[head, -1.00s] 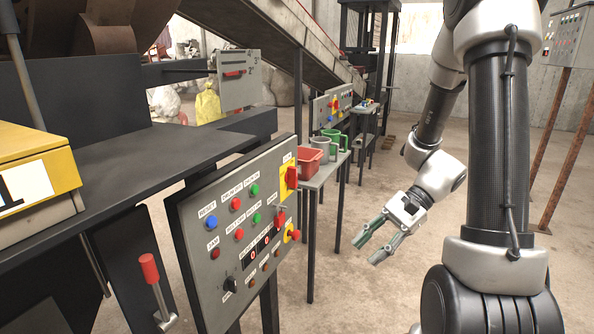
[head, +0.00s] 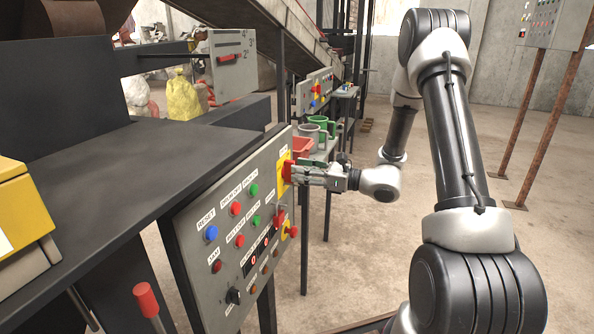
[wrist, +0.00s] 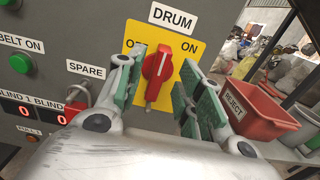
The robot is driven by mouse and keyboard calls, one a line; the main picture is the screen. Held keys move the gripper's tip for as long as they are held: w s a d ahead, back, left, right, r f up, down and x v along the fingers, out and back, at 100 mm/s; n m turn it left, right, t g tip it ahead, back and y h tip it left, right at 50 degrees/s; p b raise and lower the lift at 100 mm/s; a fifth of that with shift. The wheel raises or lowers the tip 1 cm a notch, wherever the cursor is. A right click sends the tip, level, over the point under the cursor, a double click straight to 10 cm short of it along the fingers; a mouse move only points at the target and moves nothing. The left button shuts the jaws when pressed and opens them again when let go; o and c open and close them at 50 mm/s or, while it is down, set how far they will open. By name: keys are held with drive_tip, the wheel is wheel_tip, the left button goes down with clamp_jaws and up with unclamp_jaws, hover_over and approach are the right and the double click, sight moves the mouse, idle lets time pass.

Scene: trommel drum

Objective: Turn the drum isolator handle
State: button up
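The drum isolator handle (wrist: 157,72) is a red rotary knob on a yellow plate (wrist: 177,45), under a DRUM label. It stands near upright, its top leaning slightly right. ON is printed at the upper right; the upper-left label is partly hidden by a finger. My gripper (wrist: 160,78) is open, with one green-padded finger on each side of the handle and gaps showing beside it. In the head view my gripper (head: 294,173) reaches the panel's upper right corner from the right, partly covering the red handle (head: 286,171).
The grey control panel (head: 200,265) carries several buttons and a lower red-and-yellow switch (head: 290,231). A red padlock-like piece (wrist: 72,108) hangs under SPARE, left of my gripper. A red REJECT bin (wrist: 262,112) stands close on the right. Open floor lies to the right.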

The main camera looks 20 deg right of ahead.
drive_tip(key=shift+x, duration=0.95)
clamp_jaws()
